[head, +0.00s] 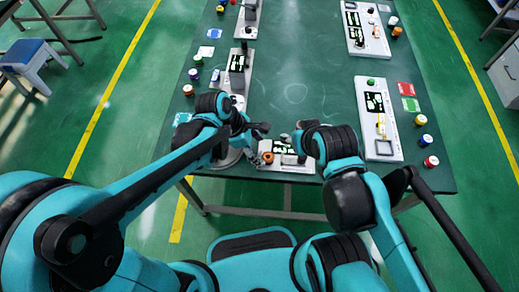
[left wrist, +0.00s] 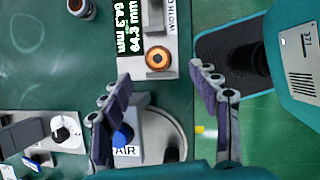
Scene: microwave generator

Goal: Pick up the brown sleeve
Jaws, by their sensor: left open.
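The brown sleeve (head: 267,157) is a short orange-brown ring with a dark centre. In the head view it sits at the left part of a white measuring fixture near the table's front edge. In the left wrist view the sleeve (left wrist: 158,58) shows end-on, beside the fixture's 64.3 mm display. My left gripper (head: 257,132) is open and empty, above and a little left of the sleeve. In the left wrist view its two fingers (left wrist: 160,78) stand apart, with the sleeve between and just beyond their tips. My right gripper (head: 294,138) is near the fixture's right side; its fingers are mostly hidden.
The fixture (head: 298,168) lies at the front edge of the green table (head: 300,95). A round grey base with an AIR label (left wrist: 126,150) is beside my left fingers. White device panels (head: 378,120) stand along the right. The table's middle is clear.

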